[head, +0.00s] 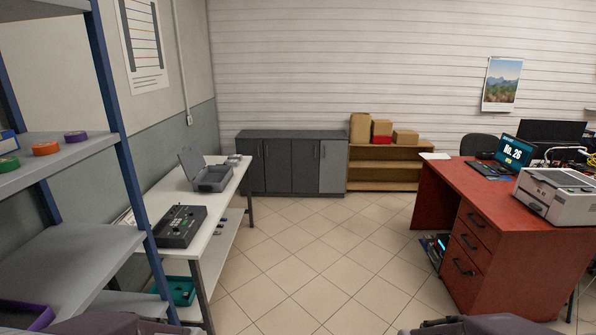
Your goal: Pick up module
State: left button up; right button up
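I cannot tell for sure which object is the module. A dark box with small fittings on top (180,227) lies on the white table (212,222) at the left. A dark unit with blue and green glowing lights (436,250) stands low beside the red desk, partly hidden by it. Neither gripper is in view; only dark parts of my own body show at the bottom edge.
An open grey case (212,179) and small parts (222,223) are on the white table. A shelf rack (112,105) stands at the near left. The red desk (500,200) at the right holds a laptop (514,153) and a printer (558,194). The tiled floor between is clear.

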aim_at(235, 163)
jog(key=i, duration=1.45)
jog(key=i+l, duration=0.15)
jog(key=i, duration=1.25)
jog(key=i+u, duration=0.5)
jog(key=i+l+u, duration=0.15)
jog(key=i+u, duration=0.3)
jog(key=i, duration=0.25)
